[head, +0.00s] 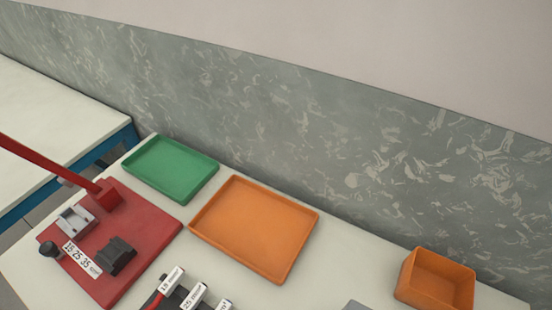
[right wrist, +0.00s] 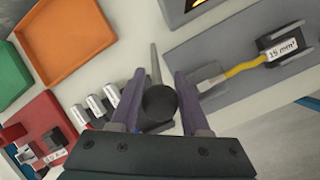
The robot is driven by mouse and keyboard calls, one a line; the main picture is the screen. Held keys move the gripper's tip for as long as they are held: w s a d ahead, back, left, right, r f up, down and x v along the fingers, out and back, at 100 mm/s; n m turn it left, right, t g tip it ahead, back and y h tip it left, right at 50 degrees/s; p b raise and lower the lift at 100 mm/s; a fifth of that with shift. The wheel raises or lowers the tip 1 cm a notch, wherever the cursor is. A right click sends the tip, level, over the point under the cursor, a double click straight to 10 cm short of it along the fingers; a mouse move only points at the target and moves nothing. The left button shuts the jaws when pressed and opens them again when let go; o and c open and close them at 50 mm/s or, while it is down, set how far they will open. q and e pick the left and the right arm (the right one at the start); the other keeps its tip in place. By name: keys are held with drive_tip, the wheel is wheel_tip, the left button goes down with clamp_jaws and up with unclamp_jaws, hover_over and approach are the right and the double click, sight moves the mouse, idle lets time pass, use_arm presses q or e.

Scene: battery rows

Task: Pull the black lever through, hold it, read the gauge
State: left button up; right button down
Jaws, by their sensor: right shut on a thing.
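The lever's round black knob (right wrist: 160,103) is between the two fingers of my right gripper (right wrist: 158,85) in the right wrist view, and the gripper is shut on it. A thin grey rod (right wrist: 155,62) shows just beyond the knob. At the top edge, a grey housing (right wrist: 175,12) shows part of a dark and yellow face; it is cut off, and I cannot read a gauge there. My left gripper is in neither view. The head view shows neither the held knob nor my right gripper.
A yellow cable (right wrist: 245,68) with a size label lies on a grey fixture (right wrist: 215,45). An orange tray (head: 255,225), a green tray (head: 172,168) and an orange box (head: 437,280) stand empty. A red tool base (head: 150,225) with a long red handle (head: 45,157) is at left.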

drive_tip(key=shift+s+d+f, duration=0.1)
drive_tip(key=shift+s+f, duration=0.05)
idle(0.5)
drive_tip(key=shift+c, duration=1.9)
unclamp_jaws()
drive_tip(key=shift+r, duration=0.5)
drive_tip(key=p+v, duration=0.2)
drive_tip(key=v, duration=0.7)
drive_tip(key=shift+s, duration=0.1)
